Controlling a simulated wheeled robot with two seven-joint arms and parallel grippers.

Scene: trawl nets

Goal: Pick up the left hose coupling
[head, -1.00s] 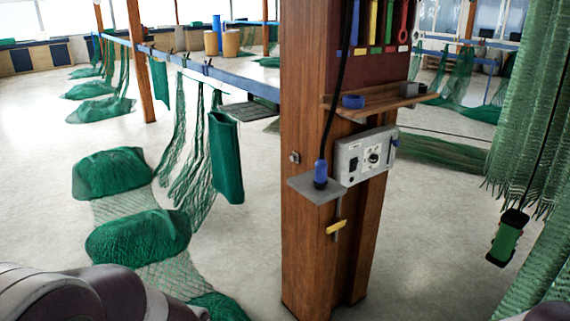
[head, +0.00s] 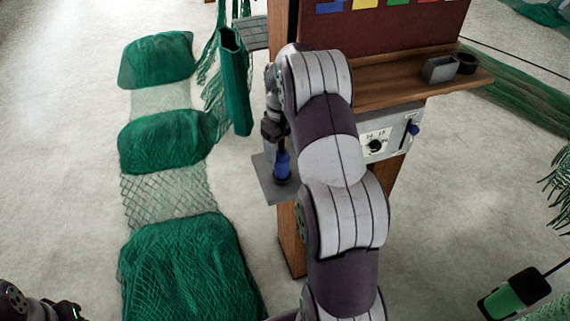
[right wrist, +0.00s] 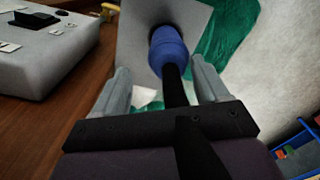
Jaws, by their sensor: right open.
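The hose coupling is a blue cylinder (head: 282,166) upright on a small grey bracket (head: 266,186) at the left side of the wooden post. It shows also in the right wrist view (right wrist: 168,48), with a black hose (right wrist: 175,88) running from it back between my fingers. My right gripper (head: 274,132) is just above the coupling in the head view, partly hidden by my right arm. In the right wrist view my right gripper (right wrist: 163,85) is open, its fingers on either side of the hose, with the coupling just beyond the tips.
A grey control box (head: 397,137) with a dial is mounted on the post, close to my right arm. A wooden shelf (head: 400,88) above it holds a grey tray and a dark ring. Green net piles (head: 185,270) lie on the floor at left.

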